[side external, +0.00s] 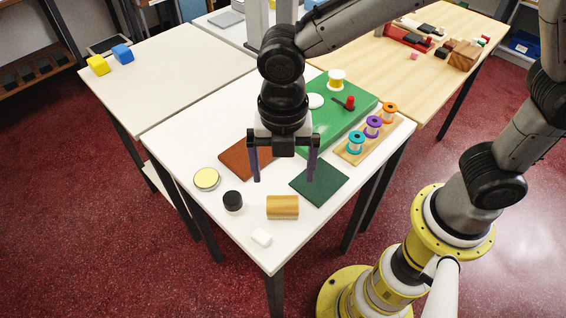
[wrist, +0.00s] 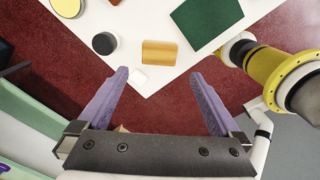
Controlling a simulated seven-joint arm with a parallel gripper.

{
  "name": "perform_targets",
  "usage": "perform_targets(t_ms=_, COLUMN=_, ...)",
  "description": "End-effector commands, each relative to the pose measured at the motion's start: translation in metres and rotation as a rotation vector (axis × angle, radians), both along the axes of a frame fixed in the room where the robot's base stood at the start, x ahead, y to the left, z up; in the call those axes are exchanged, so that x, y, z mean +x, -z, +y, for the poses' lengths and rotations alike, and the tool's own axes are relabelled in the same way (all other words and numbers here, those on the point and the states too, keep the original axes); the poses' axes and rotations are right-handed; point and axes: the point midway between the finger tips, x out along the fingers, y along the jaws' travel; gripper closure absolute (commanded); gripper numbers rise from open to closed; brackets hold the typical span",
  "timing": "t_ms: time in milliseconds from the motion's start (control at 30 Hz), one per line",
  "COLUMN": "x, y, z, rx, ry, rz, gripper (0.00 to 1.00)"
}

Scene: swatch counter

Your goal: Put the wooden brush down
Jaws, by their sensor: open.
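The wooden brush (side external: 282,207) appears as a short, rounded-top block of light wood lying near the front corner of the white table (side external: 215,235). No bristles can be made out. In the wrist view the brush (wrist: 160,52) lies on the table beyond the fingertips. My gripper (side external: 284,180) is open and empty, with its purple fingers pointing down above the table, behind the brush in the side view. In the wrist view the two fingers of my gripper (wrist: 160,73) are wide apart with nothing between them.
A black-lidded jar (side external: 232,201), a pale yellow tin (side external: 206,178) and a white block (side external: 261,237) are near the brush. A dark green swatch (side external: 319,185) and brown swatch (side external: 240,159) lie behind. A spool rack (side external: 352,152) stands right, beside a green mat (side external: 318,137).

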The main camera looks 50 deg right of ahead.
Motion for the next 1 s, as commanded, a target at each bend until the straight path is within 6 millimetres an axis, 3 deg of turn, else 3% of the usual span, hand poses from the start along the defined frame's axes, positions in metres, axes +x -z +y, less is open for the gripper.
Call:
perform_targets(t_ms=300, x=0.0, y=-0.012, z=-0.001, rx=0.003, ry=0.011, rz=-0.003, gripper=0.0)
perform_targets(t_ms=433, x=0.002, y=-0.027, z=-0.021, rx=0.025, ry=0.161, rz=-0.03, gripper=0.0)
perform_targets(t_ms=567, x=-0.002, y=-0.057, z=-0.065, rx=0.085, ry=0.525, rz=-0.088, gripper=0.0)
perform_targets(t_ms=700, x=-0.022, y=-0.086, z=-0.122, rx=0.182, ry=1.023, rz=-0.151, gripper=0.0)
perform_targets(t_ms=900, x=-0.066, y=-0.104, z=-0.184, rx=0.36, ry=1.7, rz=-0.218, gripper=0.0)
perform_targets(t_ms=1000, x=-0.086, y=-0.104, z=-0.202, rx=0.449, ry=1.966, rz=-0.235, gripper=0.0)
